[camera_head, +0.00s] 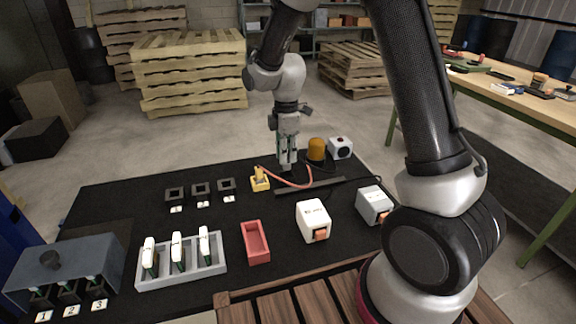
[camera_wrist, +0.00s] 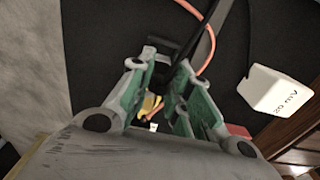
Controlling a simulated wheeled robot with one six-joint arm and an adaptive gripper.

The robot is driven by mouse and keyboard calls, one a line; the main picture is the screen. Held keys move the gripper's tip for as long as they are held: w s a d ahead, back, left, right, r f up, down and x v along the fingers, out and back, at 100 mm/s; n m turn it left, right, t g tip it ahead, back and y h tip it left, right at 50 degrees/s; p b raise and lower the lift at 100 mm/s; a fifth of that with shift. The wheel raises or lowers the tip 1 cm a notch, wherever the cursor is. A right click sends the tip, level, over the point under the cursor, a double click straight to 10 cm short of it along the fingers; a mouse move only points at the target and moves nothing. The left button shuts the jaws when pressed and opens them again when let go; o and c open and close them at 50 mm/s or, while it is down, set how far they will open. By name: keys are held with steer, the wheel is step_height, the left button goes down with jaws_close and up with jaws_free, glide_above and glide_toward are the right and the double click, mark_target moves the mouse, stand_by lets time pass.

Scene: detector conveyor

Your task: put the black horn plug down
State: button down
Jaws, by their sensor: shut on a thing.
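My gripper (camera_head: 287,163) is low over the far middle of the black table mat. In the wrist view, my gripper (camera_wrist: 165,85) has its green-padded fingers closed around a small black plug (camera_wrist: 162,73), with a black cable (camera_wrist: 196,36) running up from it. The plug is mostly hidden by the fingers. In the head view it is too small and covered to make out, and whether it touches the mat cannot be told. A white box with a dark round front (camera_head: 341,148), perhaps the horn, stands right of an amber beacon (camera_head: 316,149).
A yellow plug block (camera_head: 260,180) with a red cable sits left of my gripper. A dark strip (camera_head: 310,187) lies nearby. White box (camera_head: 313,220), grey box (camera_head: 374,204), red tray (camera_head: 255,241), three black sockets (camera_head: 201,190) and a grey rack (camera_head: 182,268) stand nearer.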

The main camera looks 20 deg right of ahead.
steer(key=shift+f, duration=1.95)
steer(key=shift+f, duration=0.15)
steer(key=c, duration=1.3)
jaws_free()
step_height(320, 180, up, 12)
steer(key=shift+r, duration=0.25)
steer(key=s+d+r+m+t, duration=0.1)
steer(key=s+d+r+m, duration=0.55)
steer(key=s, duration=0.25)
steer(key=s+d+r+m+t, duration=0.2)
steer(key=s+d+r+m, duration=0.3)
steer(key=s+r, duration=0.25)
steer(key=s+d+m, duration=0.1)
steer(key=s+m, duration=0.1)
steer(key=s, duration=0.1)
steer(key=s+d+m, duration=0.1)
steer(key=s+m, duration=0.1)
steer(key=s, duration=0.2)
steer(key=s+d+m+t, duration=0.1)
steer(key=s+m, duration=0.1)
steer(key=s, duration=0.1)
steer(key=shift+s+d+f+m, duration=0.15)
steer(key=shift+s+f+m, duration=0.15)
steer(key=shift+f, duration=0.1)
